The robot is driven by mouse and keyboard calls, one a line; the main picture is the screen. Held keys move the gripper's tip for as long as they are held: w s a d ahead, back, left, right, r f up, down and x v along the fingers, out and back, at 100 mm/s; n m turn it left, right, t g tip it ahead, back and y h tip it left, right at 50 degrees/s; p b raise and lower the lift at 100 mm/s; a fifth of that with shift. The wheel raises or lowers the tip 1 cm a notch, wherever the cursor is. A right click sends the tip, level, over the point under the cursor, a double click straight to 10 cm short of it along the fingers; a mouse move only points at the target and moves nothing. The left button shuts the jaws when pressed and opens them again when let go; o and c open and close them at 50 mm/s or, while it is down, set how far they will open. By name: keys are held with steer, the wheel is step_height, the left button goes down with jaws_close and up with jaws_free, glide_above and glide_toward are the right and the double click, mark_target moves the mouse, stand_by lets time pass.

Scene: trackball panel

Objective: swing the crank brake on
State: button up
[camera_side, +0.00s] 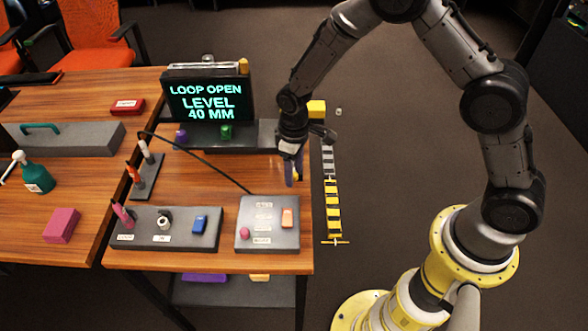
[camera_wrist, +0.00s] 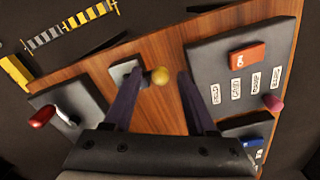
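My gripper (camera_side: 292,178) points down over the right edge of the wooden table. In the wrist view its two dark fingers stand apart. A yellow ball knob (camera_wrist: 160,76) shows between the fingertips, beside a small grey plate (camera_wrist: 126,72); it looks like a small lever, perhaps the crank brake, but no label shows. I cannot tell whether the fingers touch it. A red handle with a silver part (camera_wrist: 44,116) sits on a dark panel at the wrist view's left.
A grey labelled panel (camera_side: 268,236) with an orange button (camera_side: 288,217) and a pink knob (camera_side: 245,234) stands nearest. The front-left panel (camera_side: 180,236) has a blue switch. A screen (camera_side: 210,96) reads "LOOP OPEN LEVEL 40 MM". A yellow-black strip (camera_side: 333,205) runs along the table's right.

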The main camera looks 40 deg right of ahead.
step_height(320, 180, up, 14)
stand_by(0.7)
steer(key=s+d+r+m+t, duration=0.1)
steer(key=s+d+r+t, duration=0.15)
steer(key=s+r, duration=0.4)
steer(key=s+d+r+m+t, duration=0.1)
steer(key=s+d+r+t, duration=0.2)
steer(key=r, duration=0.7)
steer(key=s+d+f+m, duration=0.1)
steer(key=s, duration=0.7)
steer(key=s+d+f+m, duration=0.1)
steer(key=s+d+f, duration=0.1)
steer(key=s, duration=0.5)
steer(key=shift+s, duration=0.4)
